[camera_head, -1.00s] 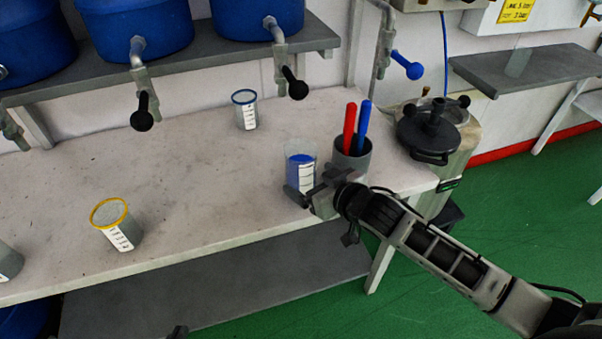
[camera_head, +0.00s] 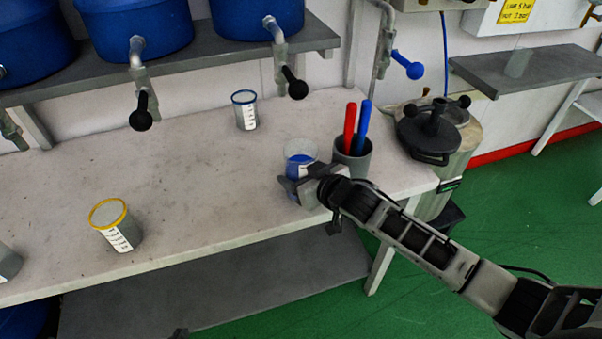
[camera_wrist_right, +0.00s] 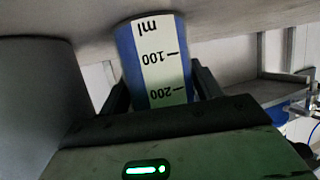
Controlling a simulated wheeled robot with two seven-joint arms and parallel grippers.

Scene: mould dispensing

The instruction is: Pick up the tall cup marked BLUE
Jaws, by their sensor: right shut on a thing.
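A clear cup with blue contents (camera_head: 300,161) is at the front right of the table. No word BLUE can be read on it. My right gripper (camera_head: 297,187), on the arm from the right, is shut on this cup and hides its lower part. The right wrist view shows the cup (camera_wrist_right: 157,62) upside down in the picture, with its ml scale, between the two dark fingers (camera_wrist_right: 160,90). A small dark tip at the bottom edge (camera_head: 180,333) may be my left gripper; its jaws cannot be made out.
A grey pot (camera_head: 352,160) with a red and a blue stick stands close right of the held cup. A blue-rimmed cup (camera_head: 246,117) and a yellow-rimmed cup (camera_head: 121,238) stand on the white table (camera_head: 190,180). Blue tanks with taps overhang the back.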

